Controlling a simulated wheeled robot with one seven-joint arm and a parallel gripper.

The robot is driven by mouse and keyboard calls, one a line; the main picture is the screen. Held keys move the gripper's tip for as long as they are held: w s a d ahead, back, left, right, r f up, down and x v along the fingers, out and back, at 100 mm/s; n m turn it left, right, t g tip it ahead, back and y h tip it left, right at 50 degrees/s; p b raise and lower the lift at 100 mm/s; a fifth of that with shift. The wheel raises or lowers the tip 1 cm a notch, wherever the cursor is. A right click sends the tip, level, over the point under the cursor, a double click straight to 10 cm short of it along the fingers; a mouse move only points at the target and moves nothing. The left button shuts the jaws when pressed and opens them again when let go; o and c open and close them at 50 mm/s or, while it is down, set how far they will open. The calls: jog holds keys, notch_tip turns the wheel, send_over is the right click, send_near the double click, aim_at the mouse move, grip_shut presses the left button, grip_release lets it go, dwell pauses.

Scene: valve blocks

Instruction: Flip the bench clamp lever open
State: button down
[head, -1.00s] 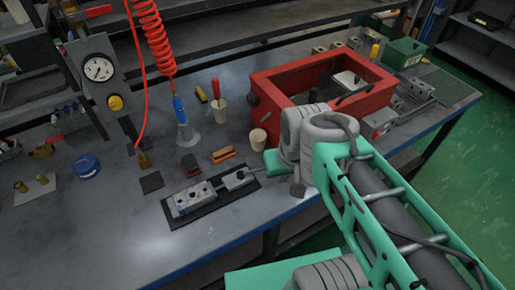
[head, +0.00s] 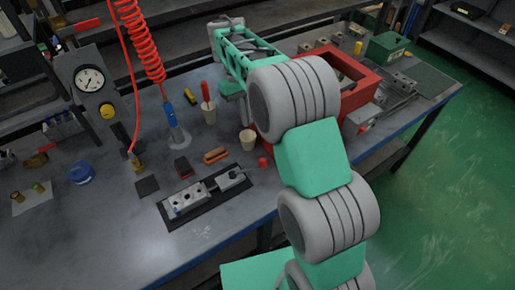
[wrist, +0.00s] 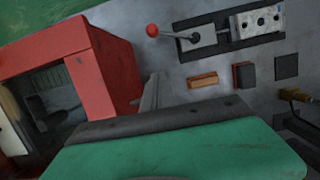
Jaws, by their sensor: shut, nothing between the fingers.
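The bench clamp (head: 231,179) is a small grey block on a dark mat on the bench. Its lever ends in a red ball knob (head: 263,162), near the bench's front edge. In the wrist view the clamp (wrist: 198,40) is at the top, with the lever running left to the red knob (wrist: 152,30). My gripper (wrist: 153,90) shows in the wrist view as narrow grey fingers, shut and empty. In that picture they lie below the knob, apart from it. In the head view my arm hides most of the hand.
A grey valve block (head: 187,199) with holes sits beside the clamp on the mat (head: 178,222). A red open box (head: 355,99) stands behind my arm. An orange-brown block (head: 215,155), a beige cup (head: 248,139) and a blue-topped nozzle (head: 170,110) stand nearby.

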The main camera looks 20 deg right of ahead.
jog(key=b+x, duration=0.1)
jog(key=x, duration=0.8)
jog(key=shift+s+d+f+b, duration=0.1)
jog(key=shift+s+f+b, duration=0.1)
jog(key=shift+f+b, duration=0.1)
jog(key=s, duration=0.1)
jog(key=s+d+p, duration=0.1)
jog(key=s, duration=0.1)
jog(key=shift+s, duration=0.2)
jog(key=shift+s+f, duration=0.15)
jog(key=shift+s, duration=0.05)
jog(key=shift+s+d, duration=0.15)
